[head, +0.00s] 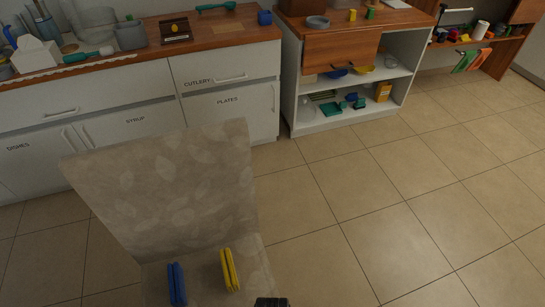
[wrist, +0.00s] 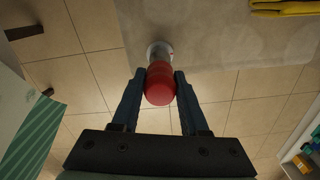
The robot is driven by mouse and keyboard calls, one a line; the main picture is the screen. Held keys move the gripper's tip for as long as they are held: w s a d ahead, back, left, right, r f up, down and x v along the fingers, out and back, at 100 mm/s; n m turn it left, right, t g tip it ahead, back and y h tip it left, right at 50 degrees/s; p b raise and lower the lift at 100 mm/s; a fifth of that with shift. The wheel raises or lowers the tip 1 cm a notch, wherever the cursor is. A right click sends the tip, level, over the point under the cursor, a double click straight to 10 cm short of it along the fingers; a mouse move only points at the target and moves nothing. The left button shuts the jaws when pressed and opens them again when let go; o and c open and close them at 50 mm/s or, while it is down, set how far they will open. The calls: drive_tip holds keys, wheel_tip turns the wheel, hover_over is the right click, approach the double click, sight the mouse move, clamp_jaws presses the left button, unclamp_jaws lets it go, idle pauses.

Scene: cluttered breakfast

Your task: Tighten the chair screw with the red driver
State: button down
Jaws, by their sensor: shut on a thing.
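In the wrist view my gripper (wrist: 160,88) is shut on the red driver (wrist: 160,82), with its rounded handle end facing the camera. A pale grey round part (wrist: 159,50) shows at the driver's far end, at the edge of the chair (wrist: 225,42). I cannot tell whether that part belongs to the driver or is the screw; no screw is clearly visible. In the head view the beige leaf-patterned chair (head: 165,195) stands in front of me. Only a dark bit of my gripper (head: 271,302) shows at the bottom edge, beside the seat.
A blue item (head: 176,284) and a yellow item (head: 229,270) lie on the chair seat. Behind are white cabinets (head: 110,100) with a cluttered wooden counter and an open shelf unit (head: 345,95). The tiled floor to the right (head: 400,230) is clear.

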drive_tip(key=shift+m+p, duration=0.3)
drive_tip(key=shift+m, duration=0.8)
drive_tip(key=shift+c, duration=1.8)
unclamp_jaws()
drive_tip(key=shift+c, duration=0.4)
drive_tip(key=shift+r, duration=0.1)
wheel_tip(320, 180, up, 6)
drive_tip(key=p, duration=0.6)
drive_tip(key=shift+p, duration=0.3)
wheel_tip(320, 180, up, 13)
drive_tip(key=p, duration=0.2)
